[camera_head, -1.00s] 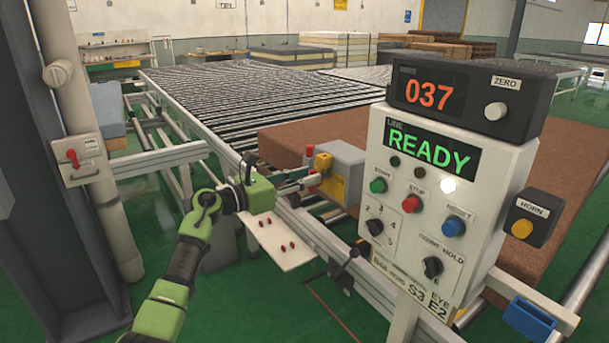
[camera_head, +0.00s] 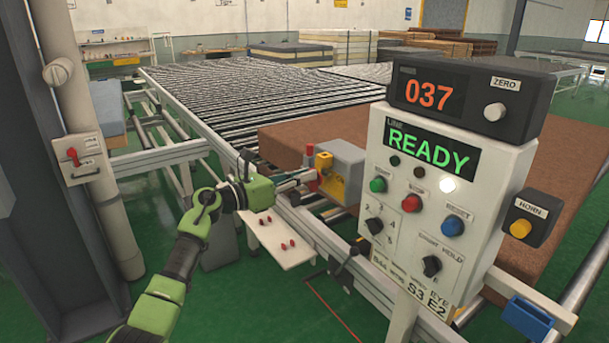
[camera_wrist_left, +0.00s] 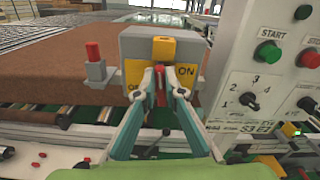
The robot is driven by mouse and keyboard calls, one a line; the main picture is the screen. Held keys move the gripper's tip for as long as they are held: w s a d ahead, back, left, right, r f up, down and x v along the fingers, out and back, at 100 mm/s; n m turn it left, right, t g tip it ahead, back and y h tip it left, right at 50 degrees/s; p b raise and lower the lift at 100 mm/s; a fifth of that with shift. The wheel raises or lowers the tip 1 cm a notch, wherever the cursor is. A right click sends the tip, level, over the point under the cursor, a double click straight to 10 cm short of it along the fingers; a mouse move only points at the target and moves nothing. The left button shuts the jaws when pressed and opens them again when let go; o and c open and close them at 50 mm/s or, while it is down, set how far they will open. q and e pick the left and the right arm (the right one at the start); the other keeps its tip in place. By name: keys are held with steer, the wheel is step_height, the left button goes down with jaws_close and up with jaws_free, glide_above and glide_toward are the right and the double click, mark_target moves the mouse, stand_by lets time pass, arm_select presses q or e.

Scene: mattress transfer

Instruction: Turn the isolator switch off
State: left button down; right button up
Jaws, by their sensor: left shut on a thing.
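The isolator switch is a grey box (camera_head: 345,170) with a yellow front plate, on the side of the conveyor. In the left wrist view the grey box (camera_wrist_left: 190,42) fills the upper middle, and its yellow plate (camera_wrist_left: 133,74) reads "ON" at the right; the lettering at the left is mostly hidden. A red handle (camera_wrist_left: 160,84) stands upright at the plate's middle. My left gripper (camera_head: 306,178) reaches the box from the left. In the left wrist view its fingers (camera_wrist_left: 160,98) are shut on the red handle and partly hide it. My right gripper is not in view.
A control panel (camera_head: 395,263) with buttons and knobs stands close on the right, its screen reading READY. A brown mattress (camera_head: 290,140) lies on the conveyor behind the box. A red-handled switch (camera_head: 72,157) is on the column at left. A white shelf (camera_head: 292,257) sits below my gripper.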

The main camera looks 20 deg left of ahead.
arm_select(q)
steer(key=shift+w+a+f+n+p, duration=0.3)
steer(key=shift+n+p, duration=0.85)
steer(key=shift+n, duration=1.55)
steer(key=shift+w+a+f+n+p, duration=0.1)
steer(key=shift+f+n+p, duration=0.25)
steer(key=shift+n+p, duration=1.6)
steer(key=shift+w+a+f+n+p, duration=0.15)
steer(key=shift+f+n+p, duration=0.25)
steer(key=shift+n, duration=3.05)
steer(key=c, duration=2.1)
jaws_free()
steer(key=shift+c, duration=0.2)
steer(key=shift+s+a, duration=0.1)
steer(key=shift+a, duration=0.05)
steer(key=v, duration=1.1)
steer(key=shift+s+a, duration=0.25)
steer(key=shift+s, duration=0.1)
